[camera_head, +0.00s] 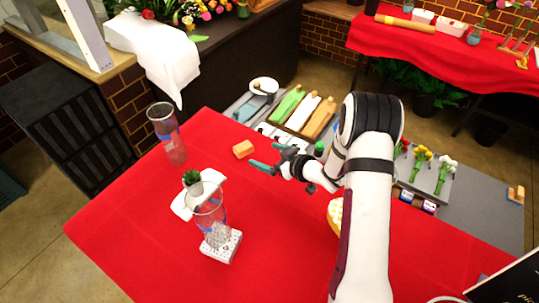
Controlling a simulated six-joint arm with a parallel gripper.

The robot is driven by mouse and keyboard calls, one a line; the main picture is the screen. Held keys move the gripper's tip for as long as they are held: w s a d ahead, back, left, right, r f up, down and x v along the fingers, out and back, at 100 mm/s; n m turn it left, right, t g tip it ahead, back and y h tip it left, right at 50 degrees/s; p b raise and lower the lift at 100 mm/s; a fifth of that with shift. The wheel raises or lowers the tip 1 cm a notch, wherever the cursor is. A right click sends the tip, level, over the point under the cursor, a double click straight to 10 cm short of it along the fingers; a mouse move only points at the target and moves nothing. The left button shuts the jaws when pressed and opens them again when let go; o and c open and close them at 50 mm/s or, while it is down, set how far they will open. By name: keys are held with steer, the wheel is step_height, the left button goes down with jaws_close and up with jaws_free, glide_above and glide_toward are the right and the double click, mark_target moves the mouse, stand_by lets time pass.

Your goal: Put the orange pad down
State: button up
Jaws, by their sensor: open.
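The orange pad (243,149) is a small block lying on the red tablecloth (130,225), near the table's back edge. My gripper (270,157) is just right of the pad, with its two teal fingers spread apart and pointing left toward it. The gripper is open and nothing shows between its fingers. A gap of red cloth seems to lie between the pad and the fingertips, though the exact distance is hard to tell.
A clear tumbler (164,125) stands at the table's left edge. A small potted plant (193,182) on a white piece and a glass (211,212) on a white block stand nearer. A grey side table (480,215) holds flowers and trays. The front-left cloth is clear.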

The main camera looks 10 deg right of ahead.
steer(key=shift+s+d+r, duration=0.25)
steer(key=shift+s+d, duration=0.05)
steer(key=shift+s, duration=0.15)
steer(key=s+d+r+m+g+h, duration=0.2)
steer(key=s+d+r+m+h, duration=0.25)
steer(key=d+r+h, duration=0.35)
steer(key=s+a+r+m+g+y, duration=0.1)
steer(key=s+a+r+m+g, duration=0.1)
steer(key=s, duration=0.9)
steer(key=s+a+r+m+g+y, duration=0.1)
steer(key=s+a+r+m+g, duration=0.2)
steer(key=s+a, duration=0.3)
steer(key=s+a+r+m+g, duration=0.2)
steer(key=s+a+r+g, duration=0.1)
steer(key=s, duration=1.3)
steer(key=shift+a+m+g+y, duration=0.4)
steer(key=shift+a+g, duration=0.1)
steer(key=shift+a, duration=0.45)
steer(key=shift+w, duration=0.1)
